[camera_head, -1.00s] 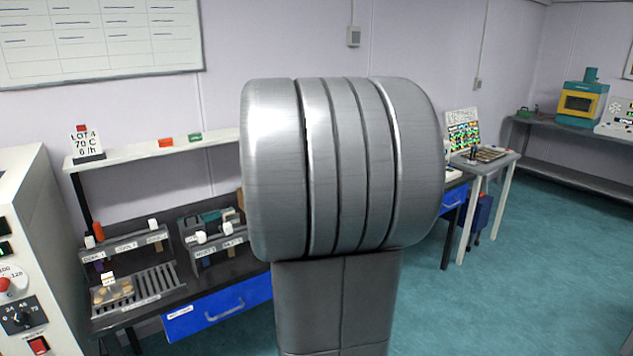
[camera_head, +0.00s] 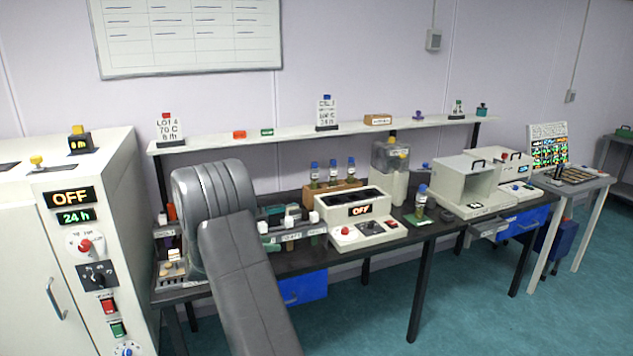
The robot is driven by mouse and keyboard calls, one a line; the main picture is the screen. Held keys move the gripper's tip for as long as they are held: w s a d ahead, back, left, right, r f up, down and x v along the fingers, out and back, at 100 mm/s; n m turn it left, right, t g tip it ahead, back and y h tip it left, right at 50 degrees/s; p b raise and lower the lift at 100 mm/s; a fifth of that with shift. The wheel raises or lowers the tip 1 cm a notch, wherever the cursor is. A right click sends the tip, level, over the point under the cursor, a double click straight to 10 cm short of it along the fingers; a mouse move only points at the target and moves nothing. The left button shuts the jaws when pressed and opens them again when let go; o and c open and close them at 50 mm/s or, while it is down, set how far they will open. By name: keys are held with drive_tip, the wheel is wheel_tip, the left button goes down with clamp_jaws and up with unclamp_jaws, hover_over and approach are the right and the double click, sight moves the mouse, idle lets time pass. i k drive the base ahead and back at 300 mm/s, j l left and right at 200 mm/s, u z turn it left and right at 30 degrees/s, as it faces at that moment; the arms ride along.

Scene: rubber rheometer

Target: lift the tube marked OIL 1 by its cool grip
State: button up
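I cannot read a mark OIL 1 anywhere. A rack with several white-capped tubes (camera_head: 289,222) stands on the dark bench, right of my grey arm, and its small labels are too blurred to read. More of the racks at the bench's left end is partly hidden behind my arm; a second white cap (camera_head: 162,218) shows left of it. My arm's thick grey links fill the left middle of the picture. My gripper does not show, so I cannot see its fingers or anything in them.
A white heating unit (camera_head: 357,228) reading OFF stands right of the rack. Blue-capped bottles (camera_head: 333,174) stand in a wooden holder behind it, and a lone bottle (camera_head: 420,203) stands farther right. A white cabinet (camera_head: 30,270) borders the bench at left.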

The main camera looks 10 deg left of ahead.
sight(350, 169)
drive_tip(key=i+l+u, duration=0.65)
drive_tip(key=l+u, duration=0.15)
drive_tip(key=i+l+u, duration=0.1)
drive_tip(key=l+u, duration=0.15)
drive_tip(key=l, duration=0.2)
drive_tip(key=i+l, duration=0.15)
drive_tip(key=l, duration=0.25)
drive_tip(key=i+l, duration=0.15)
drive_tip(key=l, duration=0.3)
drive_tip(key=i+l+u, duration=0.1)
drive_tip(key=l, duration=0.3)
drive_tip(key=i+l, duration=0.15)
drive_tip(key=l, duration=0.3)
drive_tip(key=i+l, duration=0.15)
drive_tip(key=l, duration=0.3)
drive_tip(key=i+l+u, duration=0.1)
drive_tip(key=l, duration=0.3)
drive_tip(key=i+l, duration=0.15)
drive_tip(key=l, duration=0.3)
drive_tip(key=i+l, duration=0.1)
drive_tip(key=l, duration=0.35)
drive_tip(key=u, duration=0.05)
